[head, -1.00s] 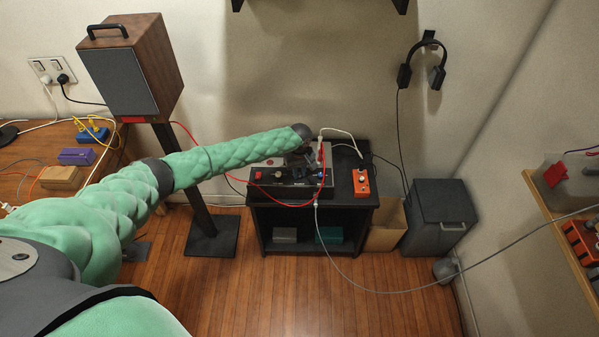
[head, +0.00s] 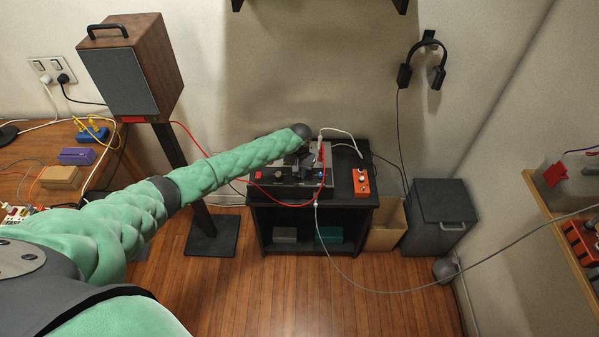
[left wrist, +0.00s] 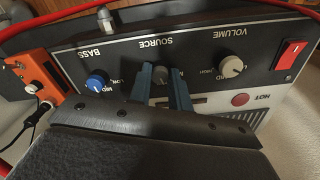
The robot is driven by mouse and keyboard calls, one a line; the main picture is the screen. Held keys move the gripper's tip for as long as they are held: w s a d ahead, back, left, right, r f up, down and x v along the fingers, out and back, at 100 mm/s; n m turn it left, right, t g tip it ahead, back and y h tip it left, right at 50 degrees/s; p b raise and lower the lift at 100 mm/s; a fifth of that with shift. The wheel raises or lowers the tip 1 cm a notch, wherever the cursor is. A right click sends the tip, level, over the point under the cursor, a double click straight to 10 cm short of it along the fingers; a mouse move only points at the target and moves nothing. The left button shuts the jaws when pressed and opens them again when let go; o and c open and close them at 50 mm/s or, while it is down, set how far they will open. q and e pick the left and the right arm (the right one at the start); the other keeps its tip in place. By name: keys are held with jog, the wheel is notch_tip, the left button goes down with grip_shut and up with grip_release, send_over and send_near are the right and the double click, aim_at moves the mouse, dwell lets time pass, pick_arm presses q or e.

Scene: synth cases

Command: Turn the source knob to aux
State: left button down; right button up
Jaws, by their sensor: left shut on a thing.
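The amplifier (head: 262,190) sits on the black stand in the head view; the left wrist view shows its dark front panel (left wrist: 118,52) upside down. The source knob (left wrist: 161,75), dark grey, is under the SOURCE label, mid-panel. My left gripper (left wrist: 163,80) is shut on it, one blue-grey finger on each side. The fingers hide the knob's position marks, so I cannot read its setting. In the head view my left gripper (head: 303,163) is small and dark over the amplifier. My right gripper is in neither view.
The BASS knob (left wrist: 97,82) and VOLUME knob (left wrist: 232,66) flank the source knob. A red switch (left wrist: 290,53) is at the panel's right. An orange box (head: 361,182) stands beside the amplifier. A red cable (head: 323,180) hangs close to my gripper.

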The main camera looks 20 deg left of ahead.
pick_arm(q)
jog(key=shift+m, duration=1.4)
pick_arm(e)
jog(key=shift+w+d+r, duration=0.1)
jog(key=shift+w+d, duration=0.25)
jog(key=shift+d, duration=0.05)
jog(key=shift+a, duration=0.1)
pick_arm(q)
jog(key=shift+m, duration=0.3)
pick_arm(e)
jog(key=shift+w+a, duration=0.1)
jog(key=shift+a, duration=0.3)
pick_arm(q)
jog(key=c, duration=1.3)
grip_release()
jog(key=shift+c, duration=0.2)
jog(key=shift+o, duration=0.2)
